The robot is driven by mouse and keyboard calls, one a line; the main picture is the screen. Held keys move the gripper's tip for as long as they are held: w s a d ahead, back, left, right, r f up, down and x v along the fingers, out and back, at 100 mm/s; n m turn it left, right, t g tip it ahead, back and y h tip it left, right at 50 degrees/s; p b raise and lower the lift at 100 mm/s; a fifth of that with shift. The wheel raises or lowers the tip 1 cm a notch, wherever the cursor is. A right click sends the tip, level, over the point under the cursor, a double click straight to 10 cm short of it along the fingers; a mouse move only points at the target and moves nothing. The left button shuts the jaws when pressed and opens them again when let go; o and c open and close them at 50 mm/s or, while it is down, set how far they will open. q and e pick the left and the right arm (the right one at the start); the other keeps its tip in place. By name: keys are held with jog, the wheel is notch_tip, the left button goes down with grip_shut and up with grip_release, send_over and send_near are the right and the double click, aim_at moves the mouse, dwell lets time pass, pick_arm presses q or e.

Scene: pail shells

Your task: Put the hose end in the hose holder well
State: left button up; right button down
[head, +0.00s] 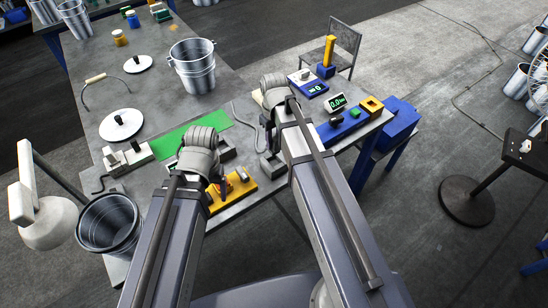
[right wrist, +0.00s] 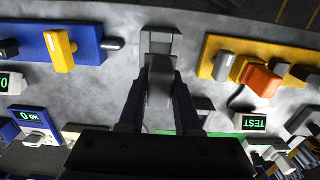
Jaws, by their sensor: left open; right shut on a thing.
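My right gripper (right wrist: 160,103) is shut on a grey piece that I take for the hose end (right wrist: 160,86). A light grey block, seemingly the hose holder (right wrist: 160,42), lies just past the fingertips in the right wrist view. The held piece overlaps it there, and I cannot tell whether it is in the well. In the head view a grey hose (head: 239,117) curves over the table beside my right wrist. My right fingers are mostly hidden there by my own arm. My left gripper (head: 222,188) is open near the yellow fixture (head: 235,199).
The grey table (head: 210,113) also bears a green mat (head: 192,138), metal pails (head: 193,66) and white lids (head: 121,124). A blue fixture (head: 343,124) and a display (head: 337,101) stand to the right. A bucket (head: 108,223) is at the lower left.

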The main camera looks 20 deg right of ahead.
aim_at(274, 152)
pick_arm(q)
jog(key=shift+f+b, duration=0.9)
jog(key=shift+f, duration=0.6)
pick_arm(e)
jog(key=shift+f, duration=1.55)
pick_arm(q)
jog(key=shift+f, duration=0.15)
pick_arm(e)
jog(key=shift+f, duration=0.1)
pick_arm(q)
notch_tip(274, 152, down, 3)
jog(key=b, duration=0.3)
jog(key=shift+f+b, duration=0.2)
jog(key=shift+b, duration=0.15)
pick_arm(e)
notch_tip(274, 152, down, 4)
jog(key=shift+r, duration=0.25)
pick_arm(q)
jog(key=shift+f, duration=0.2)
pick_arm(e)
jog(key=shift+f, duration=0.15)
jog(key=c, duration=0.6)
grip_release()
pick_arm(q)
jog(key=shift+r, duration=0.2)
pick_arm(e)
jog(key=shift+r, duration=0.2)
